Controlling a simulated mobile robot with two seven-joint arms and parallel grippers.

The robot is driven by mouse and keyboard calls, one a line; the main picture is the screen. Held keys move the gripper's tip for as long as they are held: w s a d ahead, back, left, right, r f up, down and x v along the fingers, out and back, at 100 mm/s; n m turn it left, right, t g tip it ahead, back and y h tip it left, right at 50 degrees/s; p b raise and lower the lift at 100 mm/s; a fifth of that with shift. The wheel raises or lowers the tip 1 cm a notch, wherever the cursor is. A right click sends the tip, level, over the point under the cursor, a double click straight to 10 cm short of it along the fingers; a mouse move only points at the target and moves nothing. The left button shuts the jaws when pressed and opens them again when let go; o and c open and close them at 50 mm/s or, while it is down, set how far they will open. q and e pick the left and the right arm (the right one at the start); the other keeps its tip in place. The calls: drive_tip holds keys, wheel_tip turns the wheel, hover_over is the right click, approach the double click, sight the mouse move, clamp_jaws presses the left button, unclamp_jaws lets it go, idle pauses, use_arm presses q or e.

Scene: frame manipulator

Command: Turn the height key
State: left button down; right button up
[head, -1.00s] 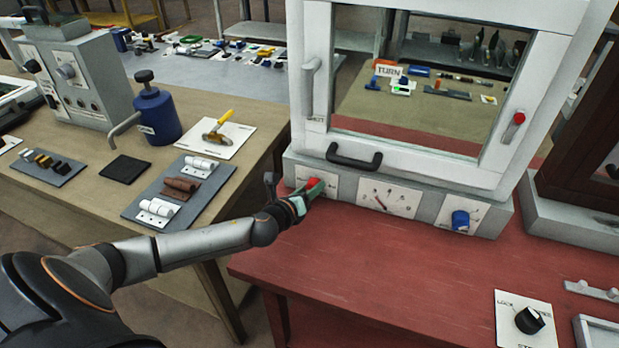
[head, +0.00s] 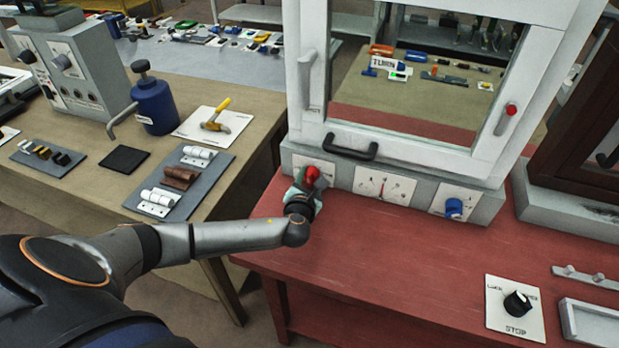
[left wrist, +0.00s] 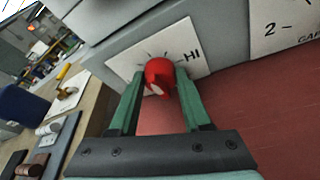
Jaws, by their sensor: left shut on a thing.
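The height key is a red knob (head: 312,174) on a white plate at the left of the grey base of the frame machine. In the left wrist view the red knob (left wrist: 160,76) sits between the green fingers, on a plate (left wrist: 192,62) marked "HI". My left gripper (head: 307,183) is shut on it, and its fingers (left wrist: 158,84) hide part of the knob's sides. Right of the key is a dial (head: 384,187) whose red needle stands close to upright. My right gripper is out of view.
A blue knob (head: 454,208) sits at the right of the base. A black handle (head: 351,148) juts out above the dial. A black rotary switch (head: 517,303) lies front right. A wooden table (head: 240,118) stands at left.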

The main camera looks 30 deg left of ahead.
use_arm(q)
drive_tip(key=m+y, duration=0.1)
drive_tip(key=m, duration=0.2)
drive_tip(key=shift+w+d+f+y, duration=0.1)
drive_tip(key=shift+d+y, duration=0.05)
drive_tip(key=shift+y, duration=0.25)
drive_tip(key=m+y, duration=0.1)
drive_tip(key=m, duration=0.2)
drive_tip(key=shift+f+m+t, duration=0.1)
drive_tip(key=shift+m+t, duration=0.3)
drive_tip(key=shift+m+y, duration=0.3)
drive_tip(key=shift+c, duration=1.8)
unclamp_jaws()
drive_tip(key=v, duration=1.2)
drive_tip(key=shift+s+d, duration=0.1)
drive_tip(key=shift+s, duration=0.2)
